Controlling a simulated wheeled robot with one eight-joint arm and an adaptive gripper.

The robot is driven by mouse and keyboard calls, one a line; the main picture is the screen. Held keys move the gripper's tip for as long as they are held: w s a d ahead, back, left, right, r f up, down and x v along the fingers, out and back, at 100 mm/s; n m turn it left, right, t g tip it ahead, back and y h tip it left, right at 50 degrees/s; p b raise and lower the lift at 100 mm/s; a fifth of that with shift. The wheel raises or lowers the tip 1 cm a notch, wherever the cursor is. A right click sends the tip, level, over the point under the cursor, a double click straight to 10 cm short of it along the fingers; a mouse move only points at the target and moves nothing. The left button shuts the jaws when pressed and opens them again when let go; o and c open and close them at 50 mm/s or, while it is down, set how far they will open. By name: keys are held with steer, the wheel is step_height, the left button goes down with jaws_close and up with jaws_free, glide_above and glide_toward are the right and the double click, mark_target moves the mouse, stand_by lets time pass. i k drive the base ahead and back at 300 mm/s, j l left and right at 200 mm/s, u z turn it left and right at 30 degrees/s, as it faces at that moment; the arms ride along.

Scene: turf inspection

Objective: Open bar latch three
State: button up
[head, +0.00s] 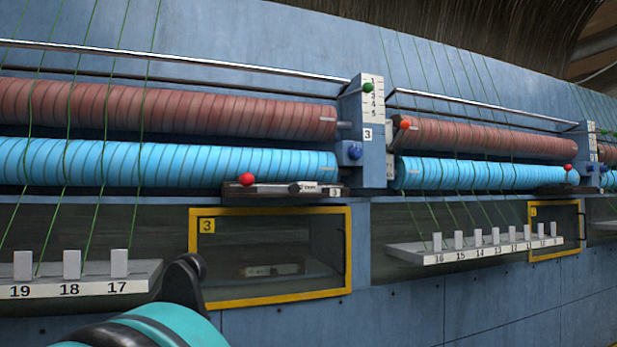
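A dark flat bar (275,191) marked 3 at its right end lies level under the blue roller, left of the post marked 3 (367,134). My gripper's fingertips are not in view.
A yellow-framed window marked 3 (271,295) is below the bar. White-blocked ledges stand left (90,289) and right (475,252). The post carries a green knob (368,88) and a blue knob (355,152); an orange-red knob (405,124) is beside it. Green strands cross the rollers.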

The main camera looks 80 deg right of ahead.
mark_target(246, 179)
steer(key=z, duration=2.3)
